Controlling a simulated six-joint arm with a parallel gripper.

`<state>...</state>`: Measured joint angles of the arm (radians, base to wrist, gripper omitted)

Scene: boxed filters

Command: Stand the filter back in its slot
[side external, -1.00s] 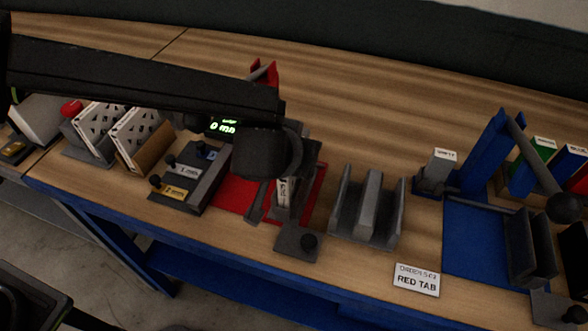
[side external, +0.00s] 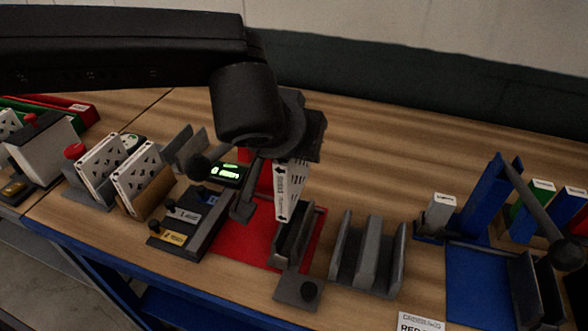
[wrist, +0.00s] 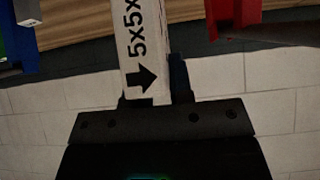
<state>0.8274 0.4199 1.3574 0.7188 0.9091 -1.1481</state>
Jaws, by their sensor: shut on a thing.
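My gripper (side external: 293,152) is shut on a white filter (side external: 283,192) with black arrows and print on its narrow edge. The filter hangs upright, above a grey slotted holder (side external: 290,238) on the red mat (side external: 235,243). The holder's near end covers part of the view, so I cannot tell whether the filter's lower end is clear of it. In the wrist view the filter (wrist: 142,45) stands between my fingers, with "5x5x" and an arrow legible. A separate grey two-slot rack (side external: 372,255) stands empty to the right.
Two white perforated filters (side external: 137,190) stand in a rack at left. A dark panel (side external: 185,222) with levers and a lit green display (side external: 225,173) sit beside the red mat. A blue press-like frame (side external: 487,195) and blue mat (side external: 470,275) are at right. Wood behind the rack is clear.

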